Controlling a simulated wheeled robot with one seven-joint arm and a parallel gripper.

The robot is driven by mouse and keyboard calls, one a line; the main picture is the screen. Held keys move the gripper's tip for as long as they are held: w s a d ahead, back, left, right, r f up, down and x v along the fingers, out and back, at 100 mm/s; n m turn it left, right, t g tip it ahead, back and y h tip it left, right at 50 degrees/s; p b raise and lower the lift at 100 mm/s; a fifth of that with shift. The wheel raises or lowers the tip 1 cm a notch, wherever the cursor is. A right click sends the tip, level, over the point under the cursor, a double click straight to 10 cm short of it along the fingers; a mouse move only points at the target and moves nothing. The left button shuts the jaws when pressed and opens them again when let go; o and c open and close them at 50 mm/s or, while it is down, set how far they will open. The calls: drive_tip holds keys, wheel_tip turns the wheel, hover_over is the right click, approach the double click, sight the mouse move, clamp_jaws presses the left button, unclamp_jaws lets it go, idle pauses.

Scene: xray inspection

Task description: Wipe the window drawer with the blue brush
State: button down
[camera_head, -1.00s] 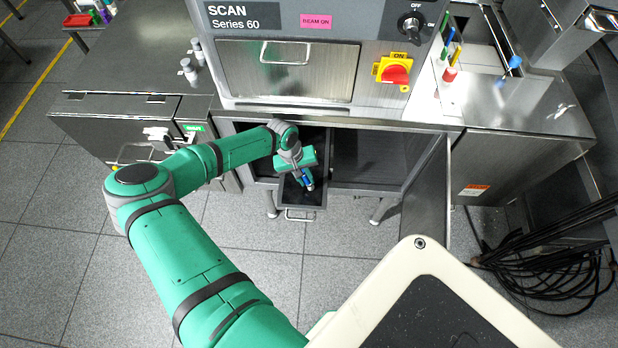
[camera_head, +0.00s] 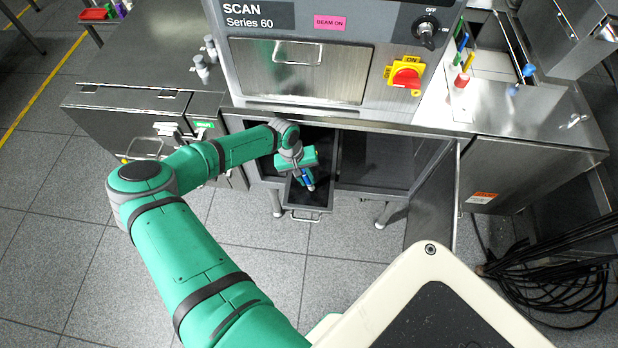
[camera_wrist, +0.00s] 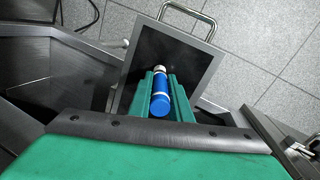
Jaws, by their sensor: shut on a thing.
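My gripper (camera_head: 306,176) is shut on the blue brush (camera_head: 308,183). In the wrist view the blue brush (camera_wrist: 160,94) has a blue handle with a pale band, held between the green fingers of my gripper (camera_wrist: 160,98). The brush is over a pulled-out drawer with a dark inside (camera_head: 318,199), below the scanner; the wrist view shows its metal rim and front handle (camera_wrist: 186,12). Whether the brush tip touches the drawer's surface cannot be told. The drawer's rear part is partly hidden by my arm and gripper.
The scanner body (camera_head: 300,70) with switches stands above. An open cabinet door (camera_head: 432,200) stands to the right of the drawer. Several brushes and coloured holders sit on the metal counter (camera_head: 500,110) at right. Cables (camera_head: 560,285) coil on the floor. Floor before the drawer is clear.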

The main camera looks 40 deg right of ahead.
idle(0.3)
drive_tip(key=shift+w+a, duration=0.6)
drive_tip(key=shift+w, duration=0.05)
drive_tip(key=shift+w, duration=0.1)
drive_tip(key=shift+w+a, duration=0.65)
drive_tip(key=shift+w, duration=0.05)
idle(0.3)
drive_tip(key=shift+w+a, duration=0.6)
drive_tip(key=shift+w, duration=0.1)
drive_tip(key=shift+s+d, duration=0.1)
drive_tip(key=shift+s+d, duration=0.55)
drive_tip(key=shift+s, duration=0.15)
